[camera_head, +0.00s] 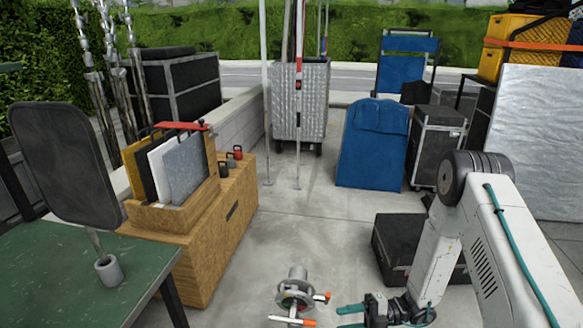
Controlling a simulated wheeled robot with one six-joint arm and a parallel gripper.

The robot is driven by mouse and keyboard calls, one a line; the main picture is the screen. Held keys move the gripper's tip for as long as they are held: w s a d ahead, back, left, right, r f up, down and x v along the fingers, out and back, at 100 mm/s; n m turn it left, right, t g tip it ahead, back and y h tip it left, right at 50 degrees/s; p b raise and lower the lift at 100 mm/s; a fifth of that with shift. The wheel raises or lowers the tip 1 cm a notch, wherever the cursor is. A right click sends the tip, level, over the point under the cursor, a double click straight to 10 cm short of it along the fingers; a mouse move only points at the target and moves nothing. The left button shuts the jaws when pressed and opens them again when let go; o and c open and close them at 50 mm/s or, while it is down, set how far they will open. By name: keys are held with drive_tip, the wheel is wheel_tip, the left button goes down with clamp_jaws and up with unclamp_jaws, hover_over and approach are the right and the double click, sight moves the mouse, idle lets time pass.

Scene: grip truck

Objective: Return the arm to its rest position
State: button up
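My arm (448,230) comes in from the right and bends down toward the floor. My gripper (347,318) is low at the bottom of the view, with its two teal fingers pointing left. The fingers are apart, and nothing shows between them. The lower finger is partly cut off by the frame's edge. A round metal clamp-like device (296,293) with orange-tipped handles stands just left of the fingertips, apparently apart from them.
A green table (60,280) with a dark panel on a post is at left, beside a wooden box (210,245) holding upright boards. A black case (392,248) sits behind my forearm. A blue padded cart (372,145) stands farther back. The middle floor is clear.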

drive_tip(key=s+d+r+m+t+h, duration=0.1)
drive_tip(key=s+d+r+m+h, duration=0.2)
drive_tip(key=s+r+m+h, duration=0.3)
drive_tip(key=s+d+r+m+t+h, duration=0.1)
drive_tip(key=s+d+r+m+h, duration=0.3)
drive_tip(key=s+r+m, duration=0.5)
drive_tip(key=s+d+r+m+t+h, duration=0.1)
drive_tip(key=s+d+r+m+h, duration=0.3)
drive_tip(key=r+m, duration=1.4)
drive_tip(key=s+r+h, duration=0.3)
drive_tip(key=r+h, duration=0.1)
drive_tip(key=r, duration=0.2)
drive_tip(key=shift+s+d+t, duration=0.25)
drive_tip(key=shift+s+t, duration=0.05)
